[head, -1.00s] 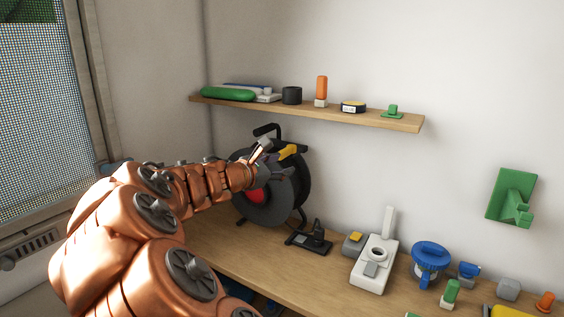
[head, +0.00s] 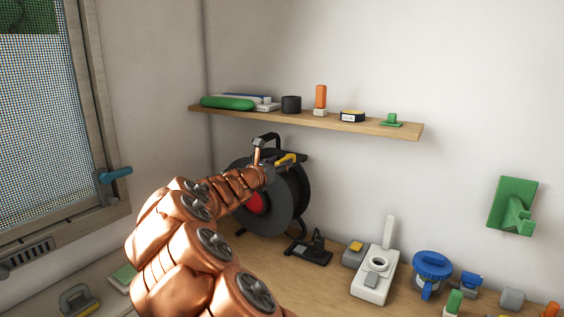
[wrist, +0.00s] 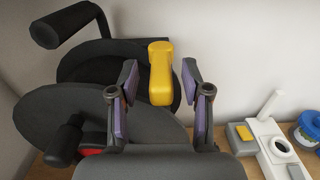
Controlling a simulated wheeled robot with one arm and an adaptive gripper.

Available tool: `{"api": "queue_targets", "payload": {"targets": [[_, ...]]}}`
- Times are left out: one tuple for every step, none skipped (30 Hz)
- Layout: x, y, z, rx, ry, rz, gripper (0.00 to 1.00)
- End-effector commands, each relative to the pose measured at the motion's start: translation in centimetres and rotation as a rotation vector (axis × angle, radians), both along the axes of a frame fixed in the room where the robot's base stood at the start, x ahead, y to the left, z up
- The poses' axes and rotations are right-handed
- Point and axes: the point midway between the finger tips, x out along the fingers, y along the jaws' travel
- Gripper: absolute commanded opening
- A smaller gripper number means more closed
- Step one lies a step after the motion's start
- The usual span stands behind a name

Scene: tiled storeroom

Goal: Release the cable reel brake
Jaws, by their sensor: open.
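The cable reel (head: 290,198) is black with a red centre and stands at the far left end of the workbench, under the shelf. Its yellow brake lever (head: 286,159) is at the top of the reel. In the wrist view the yellow lever (wrist: 160,72) stands between the two purple-padded fingers of my gripper (wrist: 163,100). The fingers are open, with a gap on each side of the lever. The reel's black disc (wrist: 95,120) and carrying handle (wrist: 60,25) show to the left. In the head view my arm hides part of the reel.
A wooden shelf (head: 300,116) with several small items hangs above the reel. A black device (head: 309,250), a white device (head: 376,272) and a blue-lidded container (head: 431,266) stand on the bench to the right. A window with a blue handle (head: 114,174) is at the left.

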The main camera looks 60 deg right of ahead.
Motion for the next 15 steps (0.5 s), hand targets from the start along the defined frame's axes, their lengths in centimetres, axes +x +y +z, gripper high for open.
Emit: {"api": "queue_targets", "payload": {"targets": [[-0.05,-0.52,-0.07,0.002,0.001,-0.002,0.48],[-0.07,-0.74,-0.09,0.002,0.001,-0.002,0.48],[-0.09,-0.97,-0.11,0.002,0.001,-0.003,0.48],[-0.07,-1.10,-0.11,0.002,0.001,-0.002,0.48],[-0.07,-1.20,-0.10,0.002,0.000,-0.002,0.48],[-0.06,-1.31,-0.10,0.002,0.001,-0.002,0.48],[-0.06,-1.36,-0.09,0.001,0.001,-0.002,0.48],[-0.06,-1.40,-0.08,0.001,0.000,-0.002,0.48],[-0.06,-1.42,-0.07,0.001,0.000,-0.002,0.48],[-0.06,-1.43,-0.06,0.001,0.000,-0.002,0.48],[-0.06,-1.43,-0.06,0.001,0.000,-0.002,0.48],[-0.06,-1.42,-0.05,0.000,0.000,-0.002,0.48],[-0.06,-1.42,-0.05,0.001,0.000,-0.002,0.48],[-0.06,-1.41,-0.04,0.000,0.000,-0.002,0.48],[-0.05,-1.41,-0.05,0.000,0.000,-0.002,0.47]]}}
